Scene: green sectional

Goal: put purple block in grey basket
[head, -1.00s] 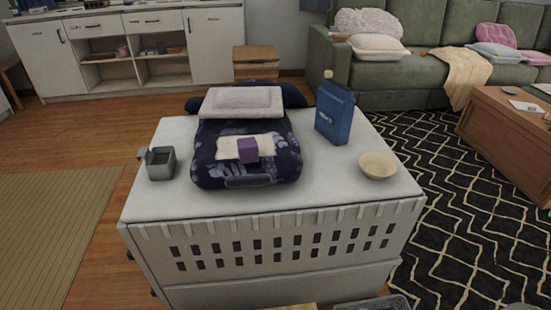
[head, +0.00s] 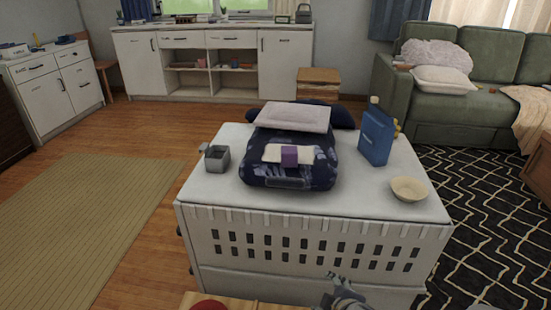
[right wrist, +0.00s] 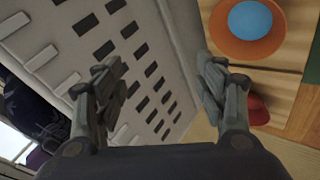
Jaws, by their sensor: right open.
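The purple block (head: 290,156) lies on a cream cloth (head: 272,153) on top of a dark blue patterned cushion-like bundle (head: 262,177), on the white crate-like table. The small grey basket (head: 217,158) stands on the table to the left of the bundle; it looks empty, though its floor is hard to see. My right gripper (head: 338,283) shows at the bottom of the head view, in front of the table's slotted side. In the right wrist view my right gripper (right wrist: 160,70) is open and empty, fingers apart. My left gripper is not in view.
A blue bag-like container (head: 376,137) and a cream bowl (head: 408,189) stand on the right of the white table (head: 210,190). An orange plate with a blue round thing (right wrist: 250,18) lies on a wooden surface beside the gripper. Tabletop around the basket is clear.

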